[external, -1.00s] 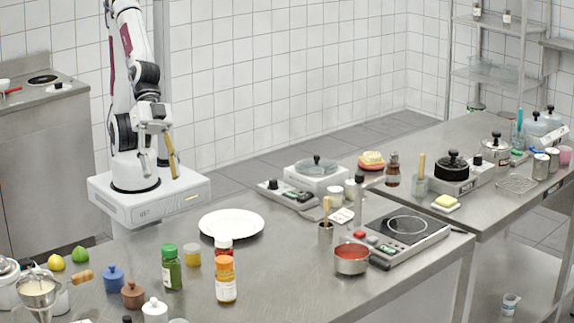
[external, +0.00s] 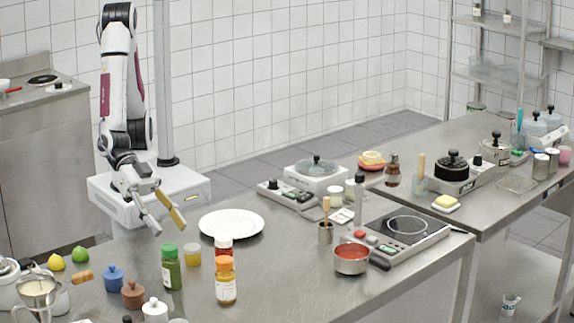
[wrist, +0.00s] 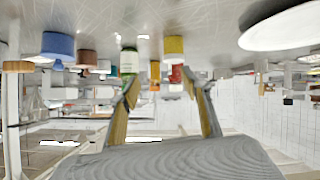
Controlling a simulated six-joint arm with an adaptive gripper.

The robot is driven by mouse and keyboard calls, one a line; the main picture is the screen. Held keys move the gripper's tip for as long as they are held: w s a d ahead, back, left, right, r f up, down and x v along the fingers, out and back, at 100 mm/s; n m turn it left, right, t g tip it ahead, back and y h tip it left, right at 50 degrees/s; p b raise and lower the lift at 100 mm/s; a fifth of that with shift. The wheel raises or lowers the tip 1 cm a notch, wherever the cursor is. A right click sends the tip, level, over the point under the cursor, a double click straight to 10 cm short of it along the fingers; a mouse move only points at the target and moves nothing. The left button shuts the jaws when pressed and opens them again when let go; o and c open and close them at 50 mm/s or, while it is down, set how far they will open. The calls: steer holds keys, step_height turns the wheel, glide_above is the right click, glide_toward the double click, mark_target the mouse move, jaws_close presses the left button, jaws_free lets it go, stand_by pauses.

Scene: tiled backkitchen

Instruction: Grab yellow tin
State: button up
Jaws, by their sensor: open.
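The yellow tin (external: 193,254) is a small, short cylinder standing upright on the steel counter, just right of a green bottle (external: 172,268). In the wrist view, where the scene appears upside down, the tin (wrist: 174,46) shows near top centre, beyond the fingertips. My gripper (external: 170,228) is open and empty, its fingers angled down above the counter's back edge, up and left of the tin. In the wrist view both fingers (wrist: 162,88) are spread apart, with a gap between them and the tin.
A white plate (external: 231,216) lies right of the gripper. A blue pot (external: 113,279) and a lemon (external: 56,262) stand left. Counter behind the tin is clear.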

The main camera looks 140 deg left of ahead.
mark_target(188, 245)
steer(key=shift+s+a+f+t+y, duration=0.15)
steer(key=shift+f+t+y, duration=0.25)
steer(key=shift+f+y, duration=0.45)
steer(key=shift+s+a+f+t+y, duration=0.3)
steer(key=shift+a+f+y, duration=0.1)
steer(key=shift+f+y, duration=0.2)
steer(key=shift+x, duration=1.3)
steer(key=shift+w, duration=0.1)
steer(key=shift+x, duration=2.55)
steer(key=shift+r, duration=0.15)
steer(key=shift+c, duration=0.3)
steer(key=c, duration=1.2)
